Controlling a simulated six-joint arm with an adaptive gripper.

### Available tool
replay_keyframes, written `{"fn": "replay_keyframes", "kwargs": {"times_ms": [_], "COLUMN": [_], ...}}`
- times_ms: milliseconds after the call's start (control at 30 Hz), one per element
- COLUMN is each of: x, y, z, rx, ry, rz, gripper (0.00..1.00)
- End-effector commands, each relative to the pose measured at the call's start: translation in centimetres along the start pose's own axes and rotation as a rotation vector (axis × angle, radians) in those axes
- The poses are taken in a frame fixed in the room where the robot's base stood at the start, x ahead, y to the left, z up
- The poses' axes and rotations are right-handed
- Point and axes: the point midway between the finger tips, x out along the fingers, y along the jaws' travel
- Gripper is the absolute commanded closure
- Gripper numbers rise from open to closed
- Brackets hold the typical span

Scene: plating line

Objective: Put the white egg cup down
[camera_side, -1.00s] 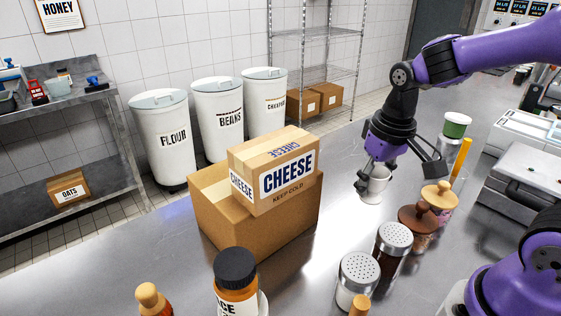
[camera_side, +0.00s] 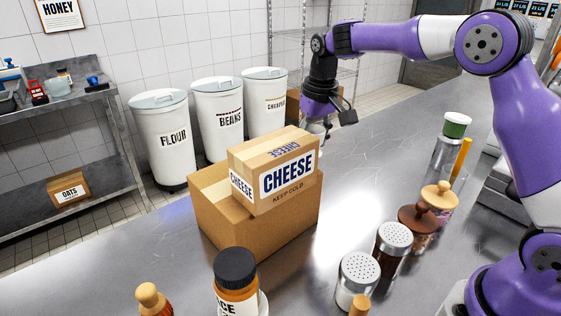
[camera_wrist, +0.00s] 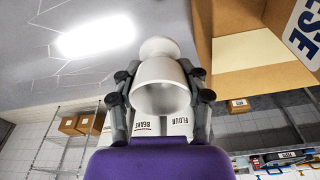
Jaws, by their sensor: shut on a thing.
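The white egg cup (camera_wrist: 160,72) is between the two fingers of my gripper (camera_wrist: 160,92) in the wrist view, its bowl opening toward the camera and its foot pointing away toward the steel counter (camera_wrist: 90,70). In the side view my gripper (camera_side: 322,127) is shut on the egg cup (camera_side: 316,128), just behind the cheese box's right corner. The cup shows there only as a small pale patch, partly hidden. I cannot tell whether its foot touches the counter.
The cheese box (camera_side: 285,170) sits on an open cardboard carton (camera_side: 228,228) close to my gripper. Shakers (camera_side: 358,278), jars with wooden knobs and a green-topped container (camera_side: 457,126) line the right side. The counter between carton and shakers is clear.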

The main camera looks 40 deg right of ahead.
Motion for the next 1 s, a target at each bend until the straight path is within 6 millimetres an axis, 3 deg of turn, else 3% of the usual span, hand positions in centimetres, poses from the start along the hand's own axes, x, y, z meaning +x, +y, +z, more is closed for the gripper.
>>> {"fn": "replay_keyframes", "kwargs": {"times_ms": [167, 333, 700, 1000], "x": [2.0, 5.5, 10.6, 11.2], "y": [0.2, 0.2, 0.2, 0.2], "z": [-1.0, -0.6, 0.1, 0.1], "rx": [0.019, 0.022, 0.021, 0.021], "ry": [-0.002, -0.004, -0.003, 0.002], "rz": [0.003, 0.004, 0.003, 0.002], "gripper": [0.97, 0.97, 0.97, 0.97]}}
